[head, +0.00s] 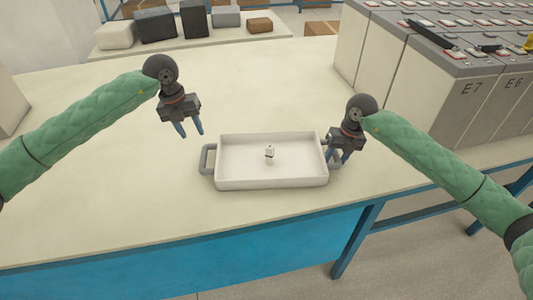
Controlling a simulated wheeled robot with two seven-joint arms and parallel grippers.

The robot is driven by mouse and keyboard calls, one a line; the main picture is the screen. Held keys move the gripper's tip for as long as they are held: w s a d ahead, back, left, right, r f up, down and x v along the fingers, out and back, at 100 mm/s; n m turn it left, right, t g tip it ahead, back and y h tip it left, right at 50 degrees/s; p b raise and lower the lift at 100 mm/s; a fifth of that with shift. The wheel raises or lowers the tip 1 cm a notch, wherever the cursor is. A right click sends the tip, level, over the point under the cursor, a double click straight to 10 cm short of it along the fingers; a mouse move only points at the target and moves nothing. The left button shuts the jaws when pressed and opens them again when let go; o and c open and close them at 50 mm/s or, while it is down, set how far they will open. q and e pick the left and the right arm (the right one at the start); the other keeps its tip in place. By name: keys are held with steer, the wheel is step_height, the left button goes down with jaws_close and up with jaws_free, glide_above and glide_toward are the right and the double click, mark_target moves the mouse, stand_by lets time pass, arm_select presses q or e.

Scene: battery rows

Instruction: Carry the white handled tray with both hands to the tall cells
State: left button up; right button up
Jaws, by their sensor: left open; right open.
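The white tray (240,183) lies flat on the cream table, with a grey handle (207,159) at its left end. A small white object with a dark part (269,152) is inside the tray, near its middle. The tray's right handle is mostly hidden by my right gripper (340,160). My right gripper is open and points down at that right end; I cannot tell if its fingers straddle the handle. My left gripper (190,133) is open and empty, pointing down above and behind the left handle, apart from it. The tall grey cells (470,105), marked E7 and E6, stand at the right.
A pale board (115,50) at the back left carries several boxes, including a dark box (155,25) and a brown one (259,25). The table's front edge with its blue panel (230,255) is close to the tray.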

steer(key=shift+r, duration=0.35)
arm_select(q)
steer(key=shift+r, duration=0.2)
arm_select(e)
step_height(320, 180, up, 11)
steer(key=d, duration=0.2)
steer(key=shift+w+d, duration=0.15)
steer(key=shift+d, duration=0.05)
arm_select(q)
steer(key=shift+a, duration=0.15)
steer(key=shift+a+b, duration=0.75)
steer(key=shift+a, duration=2.15)
arm_select(e)
steer(key=shift+f, duration=0.75)
arm_select(q)
steer(key=shift+f+b, duration=0.85)
arm_select(e)
steer(key=d, duration=0.6)
